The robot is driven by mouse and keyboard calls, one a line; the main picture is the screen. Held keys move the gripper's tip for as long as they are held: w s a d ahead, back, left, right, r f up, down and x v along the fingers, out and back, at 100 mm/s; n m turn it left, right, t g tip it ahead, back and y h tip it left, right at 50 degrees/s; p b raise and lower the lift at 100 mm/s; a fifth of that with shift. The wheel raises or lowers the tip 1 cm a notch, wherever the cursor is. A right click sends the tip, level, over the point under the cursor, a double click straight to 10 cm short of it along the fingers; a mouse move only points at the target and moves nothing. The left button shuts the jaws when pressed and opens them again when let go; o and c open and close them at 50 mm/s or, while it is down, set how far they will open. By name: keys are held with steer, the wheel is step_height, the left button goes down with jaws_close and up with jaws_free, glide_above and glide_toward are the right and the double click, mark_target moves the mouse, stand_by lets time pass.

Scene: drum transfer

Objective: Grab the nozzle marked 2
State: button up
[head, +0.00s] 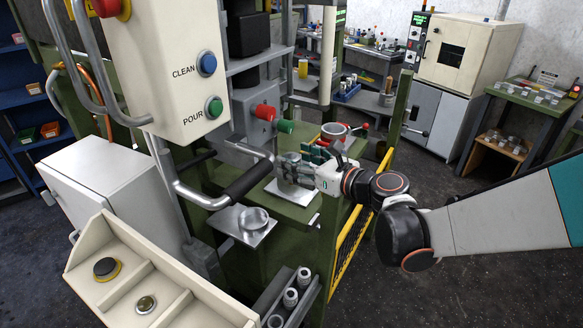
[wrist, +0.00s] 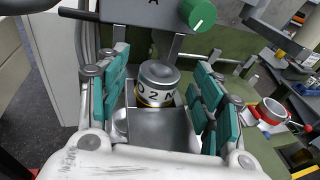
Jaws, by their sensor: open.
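A dark metal nozzle (wrist: 158,84) with a yellow band and a label that reads a 2 stands upright in the wrist view. It stands on or just behind a flat metal plate (wrist: 160,128). My gripper (wrist: 163,66) is open, with its green-padded fingers to the left and right of the nozzle and a gap on each side. In the head view my gripper (head: 300,166) is over the green table of the machine, and its fingers partly hide a grey round piece (head: 288,160).
A green knob (wrist: 198,14) is just beyond the fingers. In the head view, a dark handle bar (head: 247,178), a round cup on a plate (head: 253,218) and a rack of metal cylinders (head: 291,298) are nearby.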

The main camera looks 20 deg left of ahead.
steer(key=c, duration=1.2)
steer(key=shift+r, duration=0.1)
